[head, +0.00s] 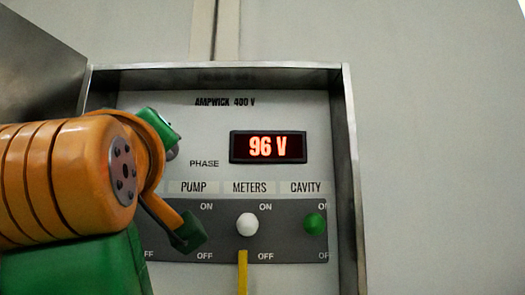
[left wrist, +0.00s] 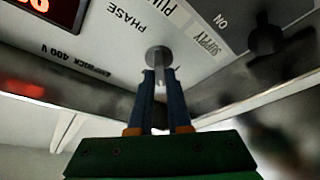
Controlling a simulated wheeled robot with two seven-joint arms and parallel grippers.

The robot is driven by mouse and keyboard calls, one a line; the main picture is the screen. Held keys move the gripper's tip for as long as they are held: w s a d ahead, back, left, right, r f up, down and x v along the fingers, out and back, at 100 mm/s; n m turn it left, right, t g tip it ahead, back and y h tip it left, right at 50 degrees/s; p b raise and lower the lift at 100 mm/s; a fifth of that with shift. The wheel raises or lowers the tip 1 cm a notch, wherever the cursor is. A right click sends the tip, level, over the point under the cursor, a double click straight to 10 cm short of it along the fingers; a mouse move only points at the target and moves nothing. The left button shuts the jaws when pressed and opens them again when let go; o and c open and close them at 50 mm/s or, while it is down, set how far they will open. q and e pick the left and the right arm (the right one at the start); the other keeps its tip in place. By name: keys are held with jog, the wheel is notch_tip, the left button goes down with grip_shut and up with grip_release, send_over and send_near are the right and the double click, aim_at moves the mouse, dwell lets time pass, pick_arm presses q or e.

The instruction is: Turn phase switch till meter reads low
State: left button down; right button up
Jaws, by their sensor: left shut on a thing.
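The meter (head: 268,147) on the grey panel glows orange-red and reads 96 V. The phase switch (left wrist: 159,57) is a round grey knob beside the PHASE label in the left wrist view. My left gripper (left wrist: 160,74) is shut on the phase switch, one finger on each side of it. In the head view my orange and green left arm covers the panel's left side. The phase switch is mostly hidden there, with only a grey bit of it (head: 172,153) showing. My right gripper is not in view.
Below the meter, a dark strip carries a white METERS knob (head: 247,224) with a yellow piece under it, and a green CAVITY knob (head: 314,223). A black knob (left wrist: 265,40) stands near the SUPPLY label. A raised metal frame (head: 349,150) edges the panel.

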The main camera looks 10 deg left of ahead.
pick_arm(q)
jog(key=shift+r, duration=0.1)
dwell(0.3)
jog(key=c, duration=1)
grip_release()
jog(key=shift+w, duration=0.15)
jog(key=shift+o, duration=0.7)
jog(key=shift+w+f, duration=0.2)
jog(key=shift+w, duration=0.3)
jog(key=b+v, duration=0.3)
jog(key=v, duration=0.4)
jog(key=shift+a, duration=0.1)
